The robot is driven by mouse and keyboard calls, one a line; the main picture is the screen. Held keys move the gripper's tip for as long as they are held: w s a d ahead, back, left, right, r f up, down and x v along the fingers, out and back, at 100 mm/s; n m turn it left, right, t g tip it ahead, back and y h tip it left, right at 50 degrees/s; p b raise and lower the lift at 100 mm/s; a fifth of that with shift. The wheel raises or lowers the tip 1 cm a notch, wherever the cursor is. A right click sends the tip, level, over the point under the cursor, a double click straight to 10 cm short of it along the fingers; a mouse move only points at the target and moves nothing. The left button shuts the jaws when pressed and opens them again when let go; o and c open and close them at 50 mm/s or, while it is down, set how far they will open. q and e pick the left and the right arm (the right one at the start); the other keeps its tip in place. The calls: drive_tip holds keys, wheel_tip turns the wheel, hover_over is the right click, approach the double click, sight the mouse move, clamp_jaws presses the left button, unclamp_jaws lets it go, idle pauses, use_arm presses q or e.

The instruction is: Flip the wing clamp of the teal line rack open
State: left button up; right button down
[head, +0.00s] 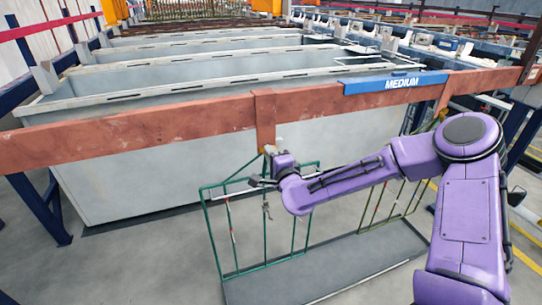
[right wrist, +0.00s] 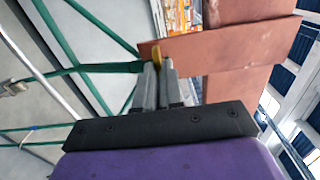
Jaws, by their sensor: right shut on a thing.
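The teal line rack (head: 236,232) is a thin wire frame in front of the grey tank, below the copper-coloured bar. In the right wrist view its teal rods (right wrist: 62,35) fill the left side. My right gripper (head: 268,168) is at the rack's top, just below the bar's short vertical piece. In the right wrist view its two fingers (right wrist: 159,72) are closed together on a small brass-yellow piece (right wrist: 156,56), seemingly the wing clamp, whose lower part is hidden between the fingers. Its exact position cannot be told. My left gripper is out of view.
The copper-coloured bar (head: 150,127) crosses close above my right gripper and carries a blue MEDIUM sign (head: 395,83). Another green rack (head: 385,204) hangs behind my right arm. A grey tray (head: 330,270) lies on the floor below. Open tanks (head: 190,75) stand behind.

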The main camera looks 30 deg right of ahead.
idle(0.3)
drive_tip(key=c, duration=1.3)
unclamp_jaws()
drive_tip(key=shift+o, duration=0.2)
drive_tip(key=v, duration=1)
drive_tip(key=shift+s+b, duration=0.3)
drive_tip(key=shift+b, duration=0.1)
